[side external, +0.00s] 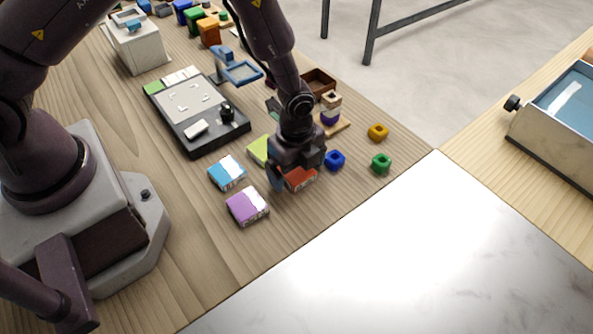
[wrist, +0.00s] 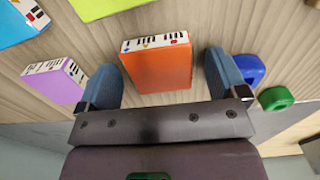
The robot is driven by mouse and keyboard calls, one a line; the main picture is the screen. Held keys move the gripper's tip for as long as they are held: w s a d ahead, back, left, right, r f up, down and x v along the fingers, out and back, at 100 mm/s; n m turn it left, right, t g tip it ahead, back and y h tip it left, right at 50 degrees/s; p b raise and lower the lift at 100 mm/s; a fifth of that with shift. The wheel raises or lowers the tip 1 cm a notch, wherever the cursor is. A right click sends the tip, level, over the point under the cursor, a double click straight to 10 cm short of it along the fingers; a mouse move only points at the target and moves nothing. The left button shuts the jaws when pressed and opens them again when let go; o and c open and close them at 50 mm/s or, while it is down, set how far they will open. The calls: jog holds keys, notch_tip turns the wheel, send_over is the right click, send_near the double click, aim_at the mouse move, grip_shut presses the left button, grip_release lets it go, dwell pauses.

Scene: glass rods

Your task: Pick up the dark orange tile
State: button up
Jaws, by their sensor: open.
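The dark orange tile (wrist: 158,70) lies on the wooden table in the wrist view, its white printed edge facing away from my gripper. In the side external view only part of the tile (side external: 301,180) shows below my gripper. My gripper (wrist: 165,78) is open, with one blue finger on each side of the tile and a gap on both sides. In the side external view my gripper (side external: 290,180) is low over the table and hides the rest of the tile. I cannot tell how far down the fingers reach beside it.
Purple (side external: 247,206), light blue (side external: 227,173) and lime green (side external: 260,150) tiles lie to the left. A blue block (side external: 334,160) and a green block (side external: 381,163) sit close on the right, with a yellow block (side external: 378,132) behind. A black-framed board (side external: 190,105) lies farther back.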

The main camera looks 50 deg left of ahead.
jog(key=c, duration=1.1)
